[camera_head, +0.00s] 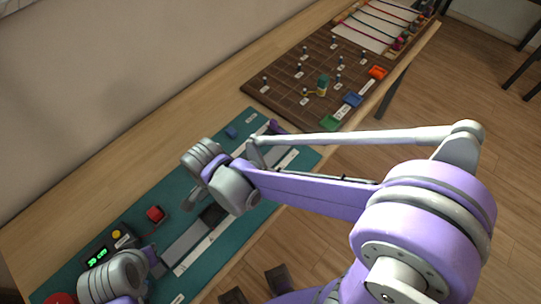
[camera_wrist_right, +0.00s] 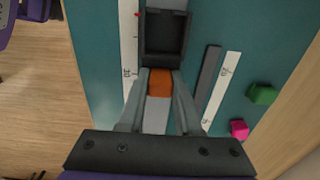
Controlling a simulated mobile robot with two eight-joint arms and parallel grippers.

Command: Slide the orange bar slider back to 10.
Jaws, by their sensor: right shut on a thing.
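The orange bar slider (camera_wrist_right: 160,83) shows in the right wrist view between the two fingers of my right gripper (camera_wrist_right: 160,86), which is shut on it. The slider sits on a pale grey track (camera_wrist_right: 157,116). In the head view, my right arm hides the slider, and the right gripper (camera_head: 190,201) reaches down over the teal mat. My left arm's wrist (camera_head: 115,276) is at the lower left of the head view; its jaws cannot be made out.
A black open box (camera_wrist_right: 165,36) is just beyond the slider. Another scale (camera_wrist_right: 222,88), a green cube (camera_wrist_right: 262,94) and a pink cube (camera_wrist_right: 239,130) lie right. A red button (camera_head: 155,214), green display (camera_head: 97,257) and brown pegboard (camera_head: 284,85) stand on the table.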

